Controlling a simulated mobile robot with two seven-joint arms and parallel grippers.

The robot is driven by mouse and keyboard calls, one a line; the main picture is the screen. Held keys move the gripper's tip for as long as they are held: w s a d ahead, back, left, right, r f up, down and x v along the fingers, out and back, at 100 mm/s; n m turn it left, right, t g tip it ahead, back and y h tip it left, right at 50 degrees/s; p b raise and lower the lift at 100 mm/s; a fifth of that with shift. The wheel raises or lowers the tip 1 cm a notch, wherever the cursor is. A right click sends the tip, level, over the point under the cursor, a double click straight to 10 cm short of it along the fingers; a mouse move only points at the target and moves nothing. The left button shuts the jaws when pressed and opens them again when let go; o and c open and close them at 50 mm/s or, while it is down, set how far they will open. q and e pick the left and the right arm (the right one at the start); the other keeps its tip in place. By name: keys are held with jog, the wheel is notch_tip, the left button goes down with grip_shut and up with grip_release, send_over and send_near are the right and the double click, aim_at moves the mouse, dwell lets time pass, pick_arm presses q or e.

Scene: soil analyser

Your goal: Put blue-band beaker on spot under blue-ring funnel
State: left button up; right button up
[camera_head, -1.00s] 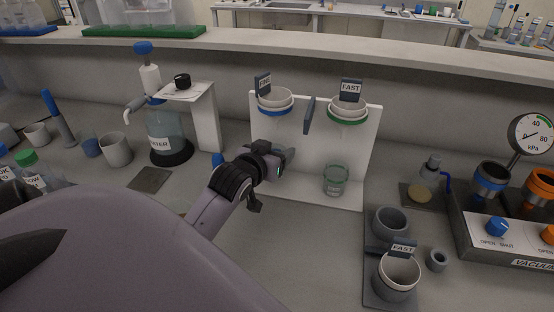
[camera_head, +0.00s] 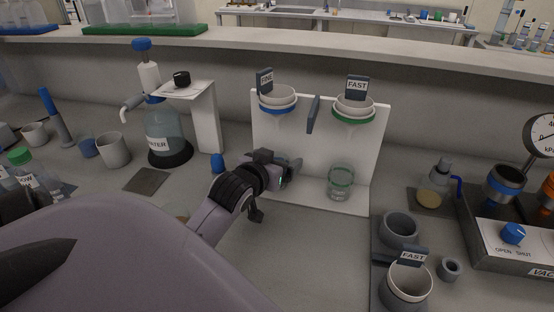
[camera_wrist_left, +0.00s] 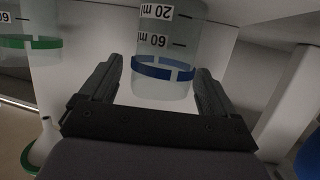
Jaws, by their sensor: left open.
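The blue-band beaker (camera_wrist_left: 165,60) is clear, with a printed scale that looks upside down in the left wrist view. It stands between the two fingers of my left gripper (camera_wrist_left: 158,90), which is open; gaps show beside the glass. In the head view my left gripper (camera_head: 283,172) is in front of the white stand's left half and hides most of this beaker. The blue-ring funnel (camera_head: 278,103), tagged FINE, hangs above on the stand. Its spot below is hidden by my gripper. My right gripper is not in view.
A green-band beaker (camera_head: 340,184) stands under the green-ring funnel (camera_head: 353,112), right of my gripper. A dark divider (camera_head: 314,114) sits between the funnels. A water bottle (camera_head: 163,132) stands left. Grey cups and the vacuum unit (camera_head: 510,234) are at right. Bench in front is clear.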

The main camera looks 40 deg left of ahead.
pick_arm(q)
jog(key=shift+r, duration=0.1)
jog(key=shift+s+r, duration=0.1)
jog(key=v, duration=1.1)
jog(key=shift+s+p, duration=0.35)
jog(key=shift+d+r, duration=0.1)
